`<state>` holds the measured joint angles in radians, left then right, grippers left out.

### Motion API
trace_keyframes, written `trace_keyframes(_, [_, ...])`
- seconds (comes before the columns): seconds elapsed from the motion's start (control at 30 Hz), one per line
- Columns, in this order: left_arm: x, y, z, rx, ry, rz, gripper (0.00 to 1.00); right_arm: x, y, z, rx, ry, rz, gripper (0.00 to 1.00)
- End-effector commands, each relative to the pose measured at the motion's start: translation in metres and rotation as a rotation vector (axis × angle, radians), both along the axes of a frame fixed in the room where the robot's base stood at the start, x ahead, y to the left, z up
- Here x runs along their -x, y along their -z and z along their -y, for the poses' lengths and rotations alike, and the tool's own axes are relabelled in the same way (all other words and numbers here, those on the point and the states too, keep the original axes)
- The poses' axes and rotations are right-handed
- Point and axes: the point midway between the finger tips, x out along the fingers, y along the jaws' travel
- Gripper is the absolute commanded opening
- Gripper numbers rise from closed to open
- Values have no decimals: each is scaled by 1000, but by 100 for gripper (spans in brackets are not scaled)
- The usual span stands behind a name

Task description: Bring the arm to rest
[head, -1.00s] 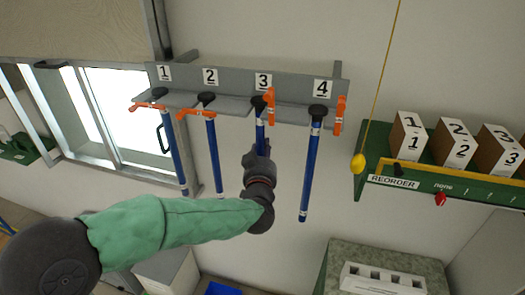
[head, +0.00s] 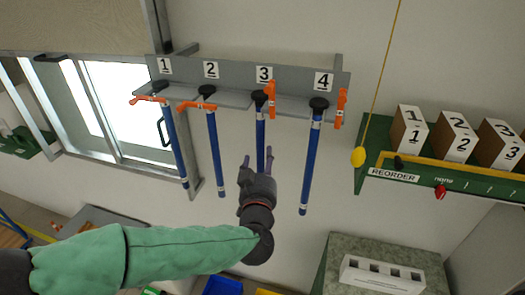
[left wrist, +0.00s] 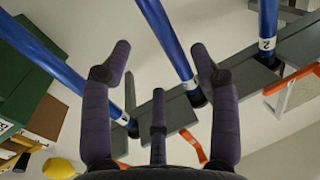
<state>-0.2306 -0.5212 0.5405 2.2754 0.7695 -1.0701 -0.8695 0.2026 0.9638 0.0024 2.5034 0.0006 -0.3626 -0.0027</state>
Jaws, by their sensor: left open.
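My left gripper (head: 256,165) is open and empty, in front of and below the wall rack (head: 225,77), near the lower part of the blue rod (head: 260,130) under label 3. In the left wrist view its open fingers (left wrist: 160,80) point toward the rack, with blue rods (left wrist: 165,35) beyond and between them. My left arm's green sleeve (head: 150,253) comes in from the left at the bottom of the head view. My right gripper is not in view.
Blue rods hang under labels 1, 2 and 4 too. Orange latches (head: 341,108) sit at the slots. A green shelf (head: 440,185) with numbered boxes (head: 408,130) is at right, beside a yellow pull knob (head: 358,156) on a cord. A speckled cabinet (head: 400,250) stands below.

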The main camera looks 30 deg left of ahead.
Motion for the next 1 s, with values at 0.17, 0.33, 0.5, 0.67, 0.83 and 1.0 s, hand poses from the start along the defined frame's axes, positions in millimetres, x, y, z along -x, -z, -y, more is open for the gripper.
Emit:
trace_keyframes(0.17, [21,0,12,0,3,1,61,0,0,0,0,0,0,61])
trace_keyframes(0.33, [31,0,15,0,1,0,61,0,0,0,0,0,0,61])
trace_keyframes(0.5, [33,1,16,0,-1,-1,61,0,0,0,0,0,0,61])
trace_keyframes(0.67, [26,18,20,-1,18,-21,61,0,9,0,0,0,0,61])
trace_keyframes(0.83, [1,86,39,10,95,-105,61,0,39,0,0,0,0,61])
trace_keyframes(1.0, [-23,179,61,48,192,-231,61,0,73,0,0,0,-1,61])
